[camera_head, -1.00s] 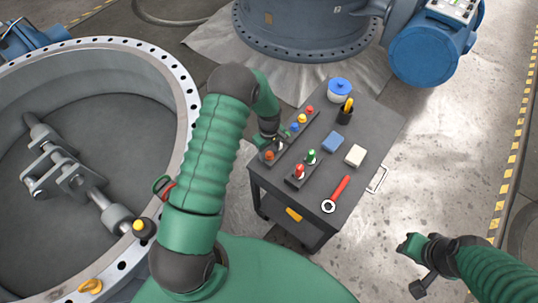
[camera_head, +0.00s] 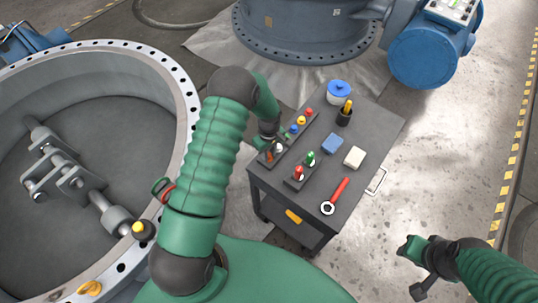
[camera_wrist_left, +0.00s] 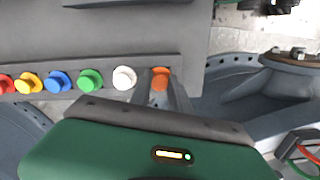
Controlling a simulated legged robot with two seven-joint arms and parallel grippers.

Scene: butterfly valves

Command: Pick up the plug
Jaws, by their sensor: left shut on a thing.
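The plugs stand in a row in a dark rack (camera_head: 290,137) along the left edge of the cart top. In the left wrist view they run red (camera_wrist_left: 5,84), yellow (camera_wrist_left: 28,83), blue (camera_wrist_left: 58,81), green (camera_wrist_left: 90,80), white (camera_wrist_left: 124,78) and orange (camera_wrist_left: 160,73). My left gripper (camera_wrist_left: 161,92) is shut on the orange plug at the end of the row, with a finger on each side of it. The plug's lower part is hidden. In the head view the orange plug (camera_head: 268,157) is partly covered by the gripper. My right gripper (camera_head: 411,246) hangs away from the cart.
A large flanged valve (camera_head: 178,75) stands left.

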